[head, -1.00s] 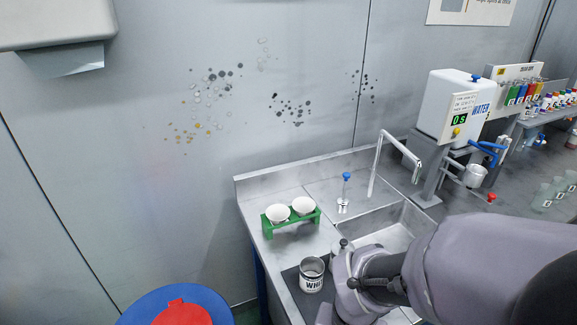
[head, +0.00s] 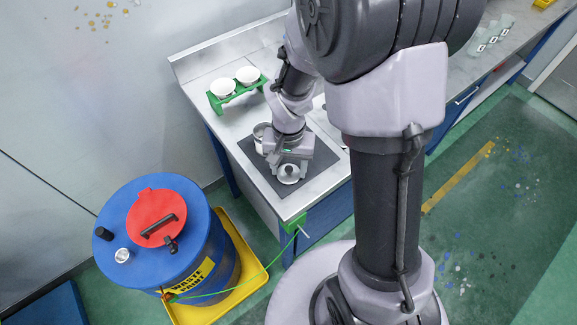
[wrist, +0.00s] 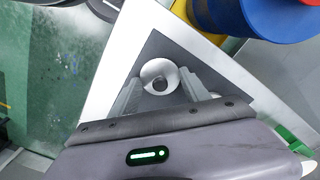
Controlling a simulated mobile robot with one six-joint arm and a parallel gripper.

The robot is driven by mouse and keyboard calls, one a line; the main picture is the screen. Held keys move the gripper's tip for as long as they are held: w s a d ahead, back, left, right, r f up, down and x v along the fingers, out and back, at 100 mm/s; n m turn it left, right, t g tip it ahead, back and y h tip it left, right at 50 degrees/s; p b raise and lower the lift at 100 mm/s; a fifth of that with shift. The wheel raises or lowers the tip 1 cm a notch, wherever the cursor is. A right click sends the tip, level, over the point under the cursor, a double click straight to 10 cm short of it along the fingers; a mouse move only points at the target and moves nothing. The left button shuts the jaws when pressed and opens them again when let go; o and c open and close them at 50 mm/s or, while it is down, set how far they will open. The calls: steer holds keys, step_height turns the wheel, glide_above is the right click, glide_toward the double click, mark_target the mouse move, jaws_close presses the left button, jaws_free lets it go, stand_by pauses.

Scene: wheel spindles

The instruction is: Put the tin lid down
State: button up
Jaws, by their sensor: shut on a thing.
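The tin lid (head: 289,175) is a round, shiny metal disc with a knob in the middle. My gripper (head: 290,168) is shut on it, with the fingers wide apart at opposite sides of its rim. The wrist view shows the lid (wrist: 160,70) between my two fingertips (wrist: 162,78), lying flat over the dark mat (wrist: 198,66). I cannot tell whether it touches the mat. The open tin (head: 259,132) stands just behind and left of my gripper, partly hidden by the wrist.
A green rack (head: 238,95) with two white bowls stands at the back left of the metal bench (head: 207,108). A blue drum (head: 160,270) with a red lid (head: 146,205) stands in a yellow tray (head: 247,255), left of the bench. Bare mat surrounds the held lid.

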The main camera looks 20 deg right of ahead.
steer(key=shift+f, duration=0.2)
steer(key=o, duration=1.3)
steer(key=shift+r, duration=0.1)
step_height(320, 180, up, 12)
steer(key=p, duration=0.5)
step_height(320, 180, up, 6)
steer(key=t, duration=0.1)
glide_above(289, 168)
steer(key=s, duration=0.2)
steer(key=s+a+r+n+t+y, duration=0.1)
steer(key=s+a+r+t, duration=0.3)
steer(key=s+r, duration=0.6)
steer(key=shift+s+t+y, duration=0.4)
steer(key=shift+y, duration=0.1)
steer(key=shift+f, duration=0.1)
